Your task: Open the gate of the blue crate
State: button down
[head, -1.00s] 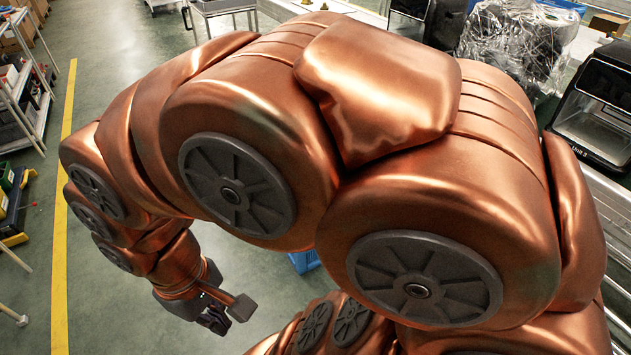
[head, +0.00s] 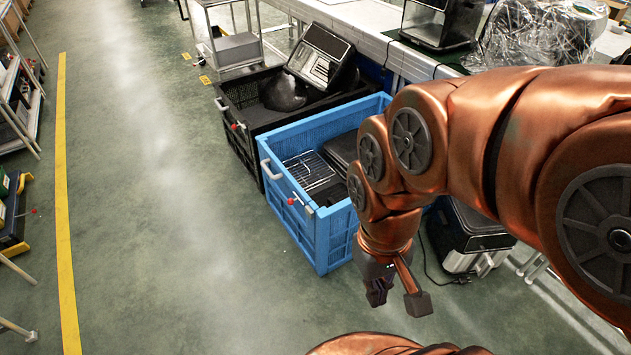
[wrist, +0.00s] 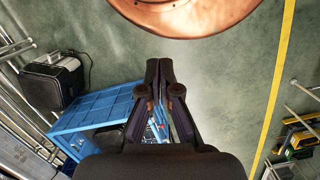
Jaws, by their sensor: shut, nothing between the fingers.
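The blue crate (head: 333,231) stands on the floor in the middle of the head view, with a wire rack and dark items inside. Its left side carries a pale handle (head: 270,169) and a red knob (head: 291,200), which look like the gate and its latch. My gripper (head: 377,299) hangs low in front of the crate's near right corner, apart from the handle, with its fingers shut and empty. In the wrist view the shut fingers (wrist: 160,75) point over open floor, and the crate (wrist: 107,108) lies to their left, partly hidden by the gripper.
A black crate (head: 236,140) holding a dark appliance stands behind the blue one. A bench (head: 385,42) runs along the back. A dark appliance (head: 468,238) stands on the floor at right. Floor to the left (head: 150,200) is clear up to the yellow line.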

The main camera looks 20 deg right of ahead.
aim_at(281, 179)
jog(key=z, duration=0.05)
jog(key=k, duration=0.55)
jog(key=u, duration=0.5)
jog(key=i, duration=1.25)
jog(key=u, duration=0.65)
